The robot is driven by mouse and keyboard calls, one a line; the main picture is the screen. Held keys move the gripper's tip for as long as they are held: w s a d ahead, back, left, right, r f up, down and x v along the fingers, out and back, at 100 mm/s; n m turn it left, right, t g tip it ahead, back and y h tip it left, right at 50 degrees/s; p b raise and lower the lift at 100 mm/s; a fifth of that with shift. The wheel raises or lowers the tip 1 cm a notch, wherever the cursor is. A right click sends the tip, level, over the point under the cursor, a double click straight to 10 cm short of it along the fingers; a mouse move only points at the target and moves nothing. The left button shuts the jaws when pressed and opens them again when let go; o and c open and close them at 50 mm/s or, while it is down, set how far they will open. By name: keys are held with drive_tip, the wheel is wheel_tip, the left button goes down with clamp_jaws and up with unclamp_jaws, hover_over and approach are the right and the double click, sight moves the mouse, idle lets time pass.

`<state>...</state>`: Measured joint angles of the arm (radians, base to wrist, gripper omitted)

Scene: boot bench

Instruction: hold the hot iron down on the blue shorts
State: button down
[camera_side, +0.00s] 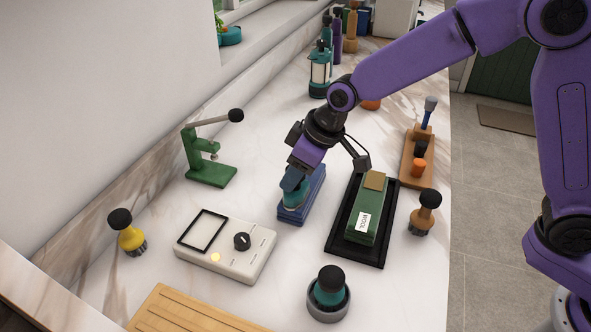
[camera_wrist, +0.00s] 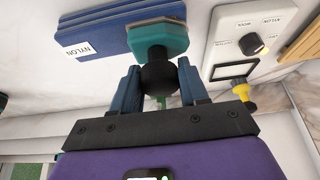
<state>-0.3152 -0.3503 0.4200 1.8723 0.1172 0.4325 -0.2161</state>
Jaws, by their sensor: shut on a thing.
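My gripper (camera_side: 293,184) is shut on the black ball knob (camera_wrist: 159,77) of a teal-bodied iron (camera_wrist: 160,42). In the side view the teal iron (camera_side: 299,195) is partly hidden by my fingers. The blue shorts (camera_side: 308,201) are a flat, folded blue stack on the counter, below the iron. In the wrist view the blue stack (camera_wrist: 105,38) carries a NYLON label, and the iron overlaps its right part. I cannot tell whether the iron's sole touches the cloth.
A white control box (camera_side: 226,248) with a black dial and a lit yellow lamp stands at front left. A black tray (camera_side: 339,246) with a green WOOL stack is to the right. A second teal, black-knobbed piece (camera_side: 329,285) sits in a grey ring. A green press (camera_side: 210,171) stands behind left.

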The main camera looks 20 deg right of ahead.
idle(0.4)
drive_tip(key=shift+r, duration=4.05)
